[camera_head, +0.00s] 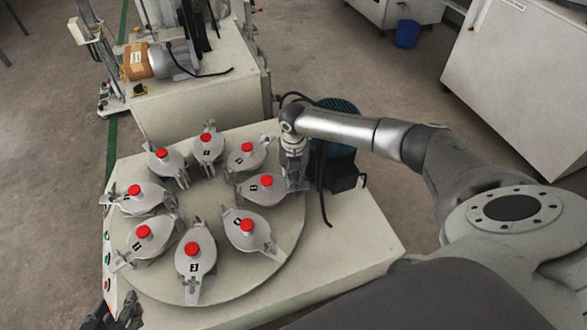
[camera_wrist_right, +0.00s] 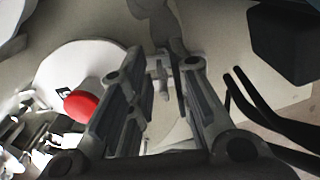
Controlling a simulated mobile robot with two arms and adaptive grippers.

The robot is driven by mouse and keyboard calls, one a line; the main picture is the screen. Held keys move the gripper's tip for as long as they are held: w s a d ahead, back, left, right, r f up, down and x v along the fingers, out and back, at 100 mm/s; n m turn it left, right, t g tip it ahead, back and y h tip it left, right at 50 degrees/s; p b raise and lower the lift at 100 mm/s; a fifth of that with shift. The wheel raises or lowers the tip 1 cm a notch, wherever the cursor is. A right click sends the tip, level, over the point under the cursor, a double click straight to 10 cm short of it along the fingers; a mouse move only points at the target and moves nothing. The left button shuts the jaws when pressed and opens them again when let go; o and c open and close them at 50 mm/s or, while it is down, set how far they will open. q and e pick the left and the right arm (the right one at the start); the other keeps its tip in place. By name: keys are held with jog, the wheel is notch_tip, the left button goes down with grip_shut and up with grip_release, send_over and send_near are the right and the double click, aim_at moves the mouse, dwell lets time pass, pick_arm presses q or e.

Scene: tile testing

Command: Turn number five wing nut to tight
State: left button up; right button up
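Several grey lidded pots with red knobs stand in a ring on a round plate (camera_head: 285,245). The pot at the right of the ring (camera_head: 252,196) carries a small number label, too small to read surely; its red knob (camera_wrist_right: 82,106) shows in the right wrist view. My right gripper (camera_head: 292,183) points down at this pot's outer edge. In the right wrist view its fingers (camera_wrist_right: 158,72) stand apart, with a grey wing nut clamp (camera_wrist_right: 161,80) showing between them; contact cannot be told. My left gripper (camera_head: 117,308) is at the lower left edge, fingers apart and empty.
A dark motor unit (camera_head: 337,150) stands just right of my right gripper, with a black cable hanging over the table (camera_head: 365,245). A second bench (camera_head: 205,105) with a motor is behind. The table's front right is bare.

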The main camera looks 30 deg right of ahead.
jog(key=shift+o, duration=0.2)
notch_tip(320, 180, up, 12)
dwell(0.6)
dwell(0.3)
